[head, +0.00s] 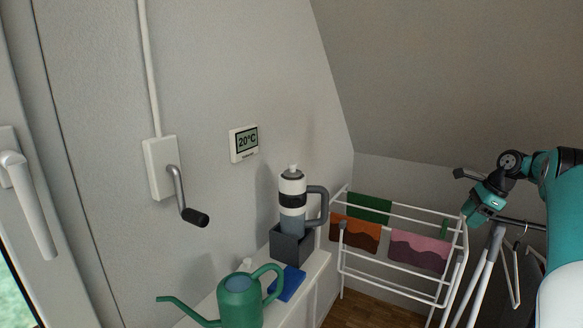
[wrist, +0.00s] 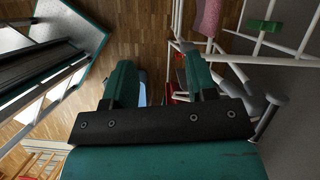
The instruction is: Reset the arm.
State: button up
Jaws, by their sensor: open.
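My gripper (wrist: 160,76) shows in the wrist view with its two teal fingers apart and nothing between them. Wooden floor shows beyond the fingers. In the head view my teal arm is at the right edge, bent, with its end (head: 482,204) in front of the drying rack (head: 395,262). Parts of the rack's white rails also show at the upper right of the wrist view. I cannot tell from the head view how far the arm's end is from the rack.
A white ledge (head: 312,272) carries a green watering can (head: 241,302), a blue item (head: 288,284) and a bottle (head: 292,200) in a grey holder (head: 291,243). A wall crank (head: 178,190) and thermometer (head: 244,142) are on the left wall. A window handle (head: 28,205) is far left.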

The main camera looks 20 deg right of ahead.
jog(key=w+a+r+n, duration=0.3)
jog(key=a, duration=0.4)
jog(key=w+a+r+n+y, duration=0.1)
jog(key=w+a+r+n, duration=0.2)
jog(key=a, duration=0.4)
jog(key=w+a+r+n, duration=0.2)
jog(key=a+r+n, duration=0.15)
jog(key=a, duration=0.35)
jog(key=s+a+r+n+g, duration=0.1)
jog(key=s+a+r+n, duration=0.2)
jog(key=a, duration=0.7)
jog(key=s+a+r+n+g, duration=0.1)
jog(key=a+r+n, duration=0.25)
jog(key=a, duration=0.55)
jog(key=s+a+n, duration=0.9)
jog(key=s+a, duration=0.4)
jog(key=a, duration=0.2)
jog(key=s+a+f+n, duration=0.1)
jog(key=s+a+n, duration=0.1)
jog(key=s+n, duration=0.2)
jog(key=s+a+f+n+g, duration=0.1)
jog(key=s+n, duration=0.3)
jog(key=s, duration=0.7)
jog(key=shift+s+a, duration=0.15)
jog(key=shift+a, duration=0.25)
